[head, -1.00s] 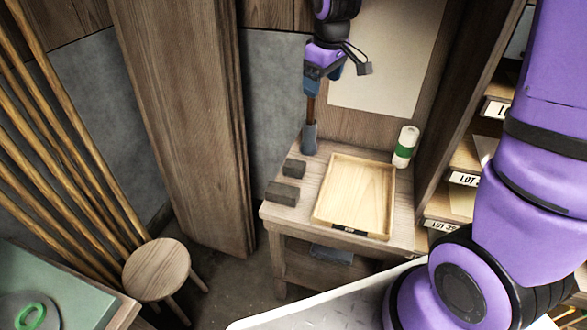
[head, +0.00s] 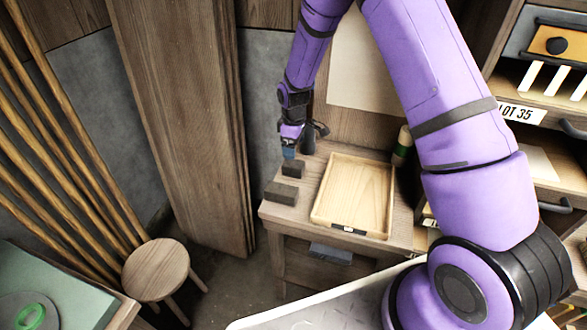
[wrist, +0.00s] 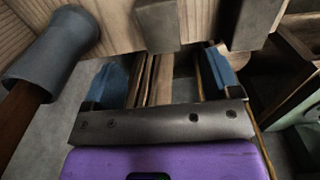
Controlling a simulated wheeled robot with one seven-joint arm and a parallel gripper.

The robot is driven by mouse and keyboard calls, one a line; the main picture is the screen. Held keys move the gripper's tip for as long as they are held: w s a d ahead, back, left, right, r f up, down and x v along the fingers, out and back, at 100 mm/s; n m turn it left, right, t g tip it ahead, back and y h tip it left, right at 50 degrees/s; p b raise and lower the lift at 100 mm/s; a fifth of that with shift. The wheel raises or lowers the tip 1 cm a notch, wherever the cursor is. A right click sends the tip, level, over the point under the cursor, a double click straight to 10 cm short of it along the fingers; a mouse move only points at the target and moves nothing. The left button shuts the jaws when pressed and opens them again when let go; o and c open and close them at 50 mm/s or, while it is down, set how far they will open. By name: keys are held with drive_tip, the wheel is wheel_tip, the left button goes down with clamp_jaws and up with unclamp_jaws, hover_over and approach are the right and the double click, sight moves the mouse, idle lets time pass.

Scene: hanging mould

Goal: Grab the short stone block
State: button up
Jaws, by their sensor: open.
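Two dark grey stone blocks lie on the left side of the wooden table. The shorter block (head: 293,169) is the farther one; the longer block (head: 282,193) is nearer the front left edge. My gripper (head: 289,153) is open and empty, with blue fingers, just behind and above the shorter block. In the wrist view my gripper (wrist: 163,68) has its fingers apart, and the shorter block (wrist: 157,25) is ahead of the gap between them. The longer block (wrist: 252,22) is ahead and right of the right finger. No contact with either block is clear.
A shallow wooden tray (head: 352,190) fills the table's middle. A round stool (head: 156,269) is lower left.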

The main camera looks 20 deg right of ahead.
sight(293, 163)
wheel_tip(293, 163, down, 10)
drive_tip(key=c, duration=1.2)
